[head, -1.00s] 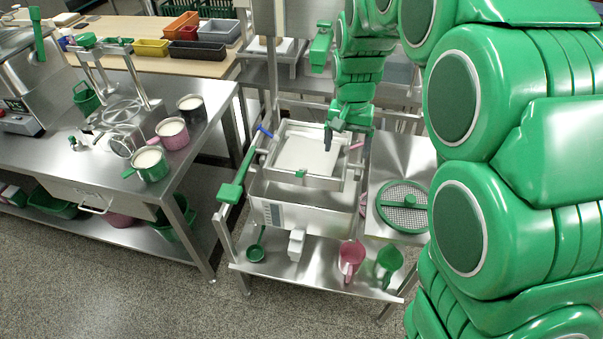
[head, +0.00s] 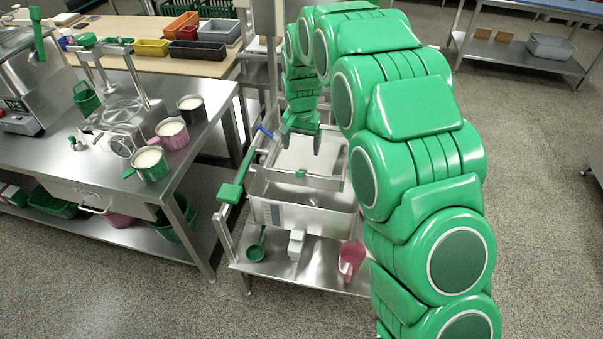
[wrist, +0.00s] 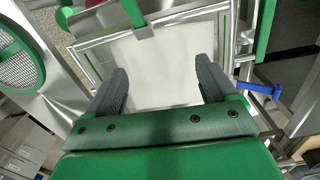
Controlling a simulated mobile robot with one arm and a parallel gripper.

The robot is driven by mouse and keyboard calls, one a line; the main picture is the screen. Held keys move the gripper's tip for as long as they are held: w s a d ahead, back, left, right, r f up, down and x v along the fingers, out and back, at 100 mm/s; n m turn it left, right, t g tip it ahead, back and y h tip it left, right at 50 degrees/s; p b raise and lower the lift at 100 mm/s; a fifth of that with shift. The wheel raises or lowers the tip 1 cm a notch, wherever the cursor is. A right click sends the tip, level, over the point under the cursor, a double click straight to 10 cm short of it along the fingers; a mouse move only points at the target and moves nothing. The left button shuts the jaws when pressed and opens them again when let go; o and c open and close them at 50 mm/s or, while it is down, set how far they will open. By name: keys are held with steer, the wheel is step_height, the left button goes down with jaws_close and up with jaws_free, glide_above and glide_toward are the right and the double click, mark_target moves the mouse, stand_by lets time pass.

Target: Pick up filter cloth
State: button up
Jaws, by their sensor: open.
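The filter cloth (head: 291,160) appears to be the pale flat sheet lying inside the square metal frame on the steel press stand. It also fills the middle of the wrist view (wrist: 152,60). My gripper (head: 300,144) is over the frame, pointing down, with its arm reaching in from the right. In the wrist view the two dark fingers of my gripper (wrist: 160,76) are wide apart with nothing between them. They lie across the near part of the cloth in that view. I cannot tell the exact height above it. My green palm hides the near edge.
A green lever (head: 235,185) stands at the stand's left, with a blue handle (head: 265,131) nearby. A round mesh screen (wrist: 16,65) lies beside the frame. A pink jug (head: 350,258) stands on the lower shelf. Filled cups (head: 172,132) stand on the left bench.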

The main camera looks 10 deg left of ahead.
steer(key=shift+f, duration=4.85)
steer(key=shift+c, duration=0.4)
jaws_close()
step_height(320, 180, up, 12)
step_height(320, 180, up, 9)
